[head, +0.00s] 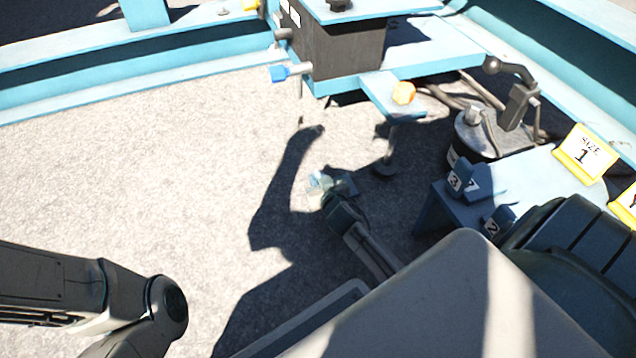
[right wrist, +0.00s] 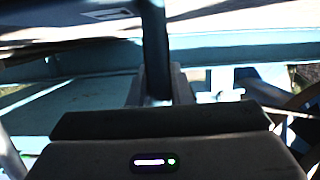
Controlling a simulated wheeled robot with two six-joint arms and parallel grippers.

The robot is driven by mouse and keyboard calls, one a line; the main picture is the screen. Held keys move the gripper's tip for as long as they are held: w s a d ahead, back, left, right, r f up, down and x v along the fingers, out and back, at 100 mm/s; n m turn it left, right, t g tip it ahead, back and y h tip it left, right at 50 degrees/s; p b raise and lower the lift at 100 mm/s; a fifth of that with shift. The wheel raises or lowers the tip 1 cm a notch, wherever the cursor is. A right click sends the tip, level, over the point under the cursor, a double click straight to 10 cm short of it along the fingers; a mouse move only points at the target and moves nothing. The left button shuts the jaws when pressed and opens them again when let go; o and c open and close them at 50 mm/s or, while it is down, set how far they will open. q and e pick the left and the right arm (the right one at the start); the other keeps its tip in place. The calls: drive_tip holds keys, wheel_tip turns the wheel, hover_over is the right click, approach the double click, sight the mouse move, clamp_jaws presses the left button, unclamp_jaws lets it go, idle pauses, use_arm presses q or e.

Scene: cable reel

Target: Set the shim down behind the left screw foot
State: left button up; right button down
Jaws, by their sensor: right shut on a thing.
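My right gripper (head: 330,190) is low over the concrete floor, shut on a small pale bluish piece, the shim (head: 317,181). Its shape and number cannot be read. In the right wrist view a dark upright shape stands at the gripper (right wrist: 158,88); I cannot tell whether it is the shim. A screw foot (head: 385,168) with a round dark pad hangs below a light-blue bracket (head: 378,92) with an orange knob. The shim is left of this foot and apart from it. I cannot tell whether it is the left foot. My left gripper is out of view.
A blue frame (head: 130,78) borders the back. Open floor lies left.

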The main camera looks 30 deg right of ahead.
drive_tip(key=c, duration=1.3)
unclamp_jaws()
drive_tip(key=shift+s+r, duration=0.1)
drive_tip(key=shift+p+v, duration=2.2)
drive_tip(key=shift+v, duration=3.75)
drive_tip(key=shift+a, duration=0.1)
